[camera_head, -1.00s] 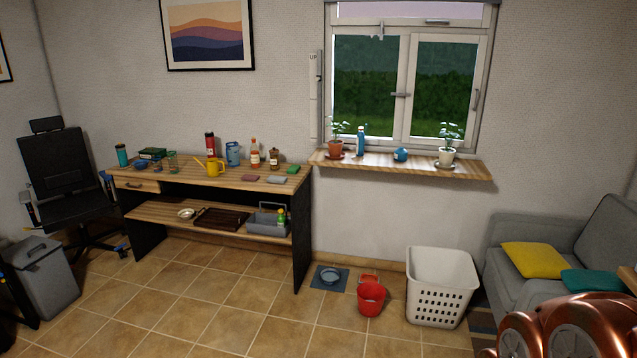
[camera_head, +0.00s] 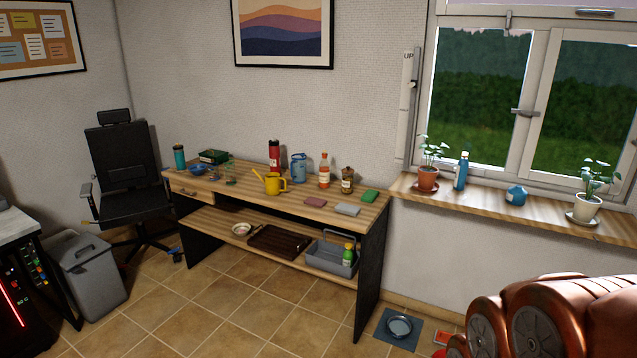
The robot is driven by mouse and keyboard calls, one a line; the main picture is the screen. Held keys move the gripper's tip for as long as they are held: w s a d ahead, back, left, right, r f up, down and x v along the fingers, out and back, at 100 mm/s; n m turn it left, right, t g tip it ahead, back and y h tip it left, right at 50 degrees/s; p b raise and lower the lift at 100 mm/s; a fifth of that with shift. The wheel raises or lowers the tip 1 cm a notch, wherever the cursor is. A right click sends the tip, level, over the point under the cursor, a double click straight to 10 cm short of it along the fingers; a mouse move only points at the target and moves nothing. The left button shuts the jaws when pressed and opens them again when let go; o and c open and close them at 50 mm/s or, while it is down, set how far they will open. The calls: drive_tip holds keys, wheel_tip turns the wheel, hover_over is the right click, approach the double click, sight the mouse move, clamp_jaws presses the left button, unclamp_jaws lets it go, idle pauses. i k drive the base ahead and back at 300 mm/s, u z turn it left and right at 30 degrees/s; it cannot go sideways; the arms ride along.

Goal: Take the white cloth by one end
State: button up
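A small flat pale grey-white piece (camera_head: 347,209) lies near the front right of the wooden desk top (camera_head: 225,192). It looks like a folded cloth, but it is too small to be sure. A similar dark red flat piece (camera_head: 315,202) lies to its left, and a green block (camera_head: 370,196) lies behind it to the right. No other white cloth is visible. My copper-coloured arm fills the lower right corner, well apart from the desk. My gripper's fingers are not in view.
A yellow watering can (camera_head: 275,183), a red flask (camera_head: 274,156) and bottles stand on the desk. The lower shelf holds a dark tray (camera_head: 277,241) and a grey caddy (camera_head: 330,262). A blue mat with a bowl (camera_head: 399,326) lies right of the desk. The tiled floor in front is clear.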

sight(352, 210)
drive_tip(key=u, duration=0.55)
drive_tip(key=i, duration=1.45)
drive_tip(key=u, duration=0.2)
drive_tip(key=i, duration=1.6)
drive_tip(key=z, duration=0.5)
